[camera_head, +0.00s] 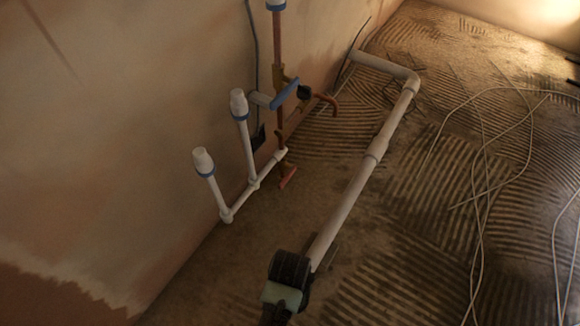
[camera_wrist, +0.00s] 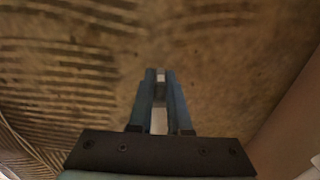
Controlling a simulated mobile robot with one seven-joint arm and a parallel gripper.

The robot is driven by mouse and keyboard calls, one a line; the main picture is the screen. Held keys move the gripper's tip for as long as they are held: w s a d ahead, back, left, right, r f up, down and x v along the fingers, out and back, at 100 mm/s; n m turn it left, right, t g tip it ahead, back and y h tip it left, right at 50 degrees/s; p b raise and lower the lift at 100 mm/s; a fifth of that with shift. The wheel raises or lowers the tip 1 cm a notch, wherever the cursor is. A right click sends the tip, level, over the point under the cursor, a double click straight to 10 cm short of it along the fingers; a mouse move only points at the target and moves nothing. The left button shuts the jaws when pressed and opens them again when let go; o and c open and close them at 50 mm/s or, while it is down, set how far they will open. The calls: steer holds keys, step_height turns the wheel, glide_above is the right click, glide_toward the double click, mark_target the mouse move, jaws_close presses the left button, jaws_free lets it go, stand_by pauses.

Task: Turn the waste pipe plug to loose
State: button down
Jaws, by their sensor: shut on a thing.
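The pale waste pipe (camera_head: 345,205) runs along the floor from the back wall towards me, with an elbow at its far end. Its near end goes behind my gripper (camera_head: 287,285), whose dark, pale green-marked body hides the waste pipe plug in the head view. In the wrist view the two blue fingers of my gripper (camera_wrist: 160,78) are close together, with a narrow pale strip between them. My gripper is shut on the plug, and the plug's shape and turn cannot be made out.
White upright pipes with blue collars (camera_head: 203,163) and a copper pipe with a blue-handled valve (camera_head: 284,93) stand along the left wall. Loose pale cables (camera_head: 484,150) lie on the ridged floor at right. The floor right of the waste pipe is otherwise mostly clear.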

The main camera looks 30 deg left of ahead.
steer(key=shift+r, duration=0.1)
stand_by(0.3)
steer(key=shift+a+r+h+p, duration=0.1)
steer(key=shift+h+p, duration=0.8)
steer(key=shift+p, duration=0.25)
steer(key=shift+w+a+f+h+p, duration=0.1)
steer(key=shift+h+p, duration=0.05)
steer(key=shift+h, duration=0.45)
steer(key=shift+a+f+h+p, duration=0.1)
steer(key=shift+h+p, duration=0.05)
steer(key=shift+h, duration=0.45)
steer(key=h+b, duration=0.1)
steer(key=h, duration=0.1)
steer(key=h+b, duration=0.1)
steer(key=b, duration=0.1)
steer(key=shift+a+f+h, duration=0.15)
steer(key=shift+f+h, duration=0.2)
steer(key=shift+h, duration=0.05)
steer(key=h+b, duration=0.2)
steer(key=shift+a+b, duration=0.1)
steer(key=shift+b, duration=0.2)
steer(key=shift+h+b, duration=0.55)
steer(key=shift+h, duration=0.25)
